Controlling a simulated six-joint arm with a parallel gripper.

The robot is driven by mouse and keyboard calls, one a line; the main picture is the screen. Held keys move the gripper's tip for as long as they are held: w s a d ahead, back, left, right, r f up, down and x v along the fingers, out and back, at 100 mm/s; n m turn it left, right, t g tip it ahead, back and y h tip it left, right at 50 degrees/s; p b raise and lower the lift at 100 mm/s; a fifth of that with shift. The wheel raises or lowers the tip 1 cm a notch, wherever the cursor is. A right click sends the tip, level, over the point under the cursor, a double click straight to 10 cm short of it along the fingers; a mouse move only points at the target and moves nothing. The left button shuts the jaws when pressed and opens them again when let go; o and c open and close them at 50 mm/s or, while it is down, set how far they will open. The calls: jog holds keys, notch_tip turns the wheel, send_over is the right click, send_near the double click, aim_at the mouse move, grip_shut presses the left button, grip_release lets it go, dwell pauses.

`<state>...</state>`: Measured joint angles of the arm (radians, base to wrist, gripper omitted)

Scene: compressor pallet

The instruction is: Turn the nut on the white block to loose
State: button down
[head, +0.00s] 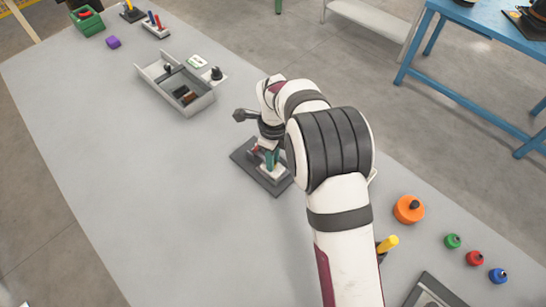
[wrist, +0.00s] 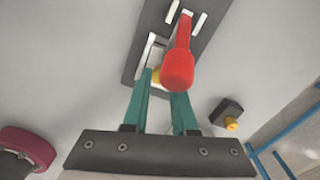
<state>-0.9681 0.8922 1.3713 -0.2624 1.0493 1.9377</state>
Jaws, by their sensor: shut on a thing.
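In the head view, a white block (head: 270,172) sits on a dark plate (head: 277,190) on the grey table, under the end of my arm. My gripper (head: 270,158) points down at it with green fingers. In the wrist view, my gripper (wrist: 163,82) has its fingertips at the white block (wrist: 148,58), shut on a small yellow nut (wrist: 156,76). Most of the nut is hidden by the fingers and by a red handle (wrist: 178,68) that stands in front. How far the nut is turned cannot be told.
A grey tray (head: 205,103) with small parts stands farther back. An orange round part (head: 408,209), a yellow handle (head: 388,243) and several coloured knobs lie to the right of my arm. The table left of the plate is clear.

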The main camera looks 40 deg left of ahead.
jog(key=shift+n, duration=0.4)
dwell(0.3)
jog(key=c, duration=0.7)
grip_release()
notch_tip(320, 180, up, 16)
jog(key=shift+w+f, duration=0.1)
jog(key=shift+w, duration=0.05)
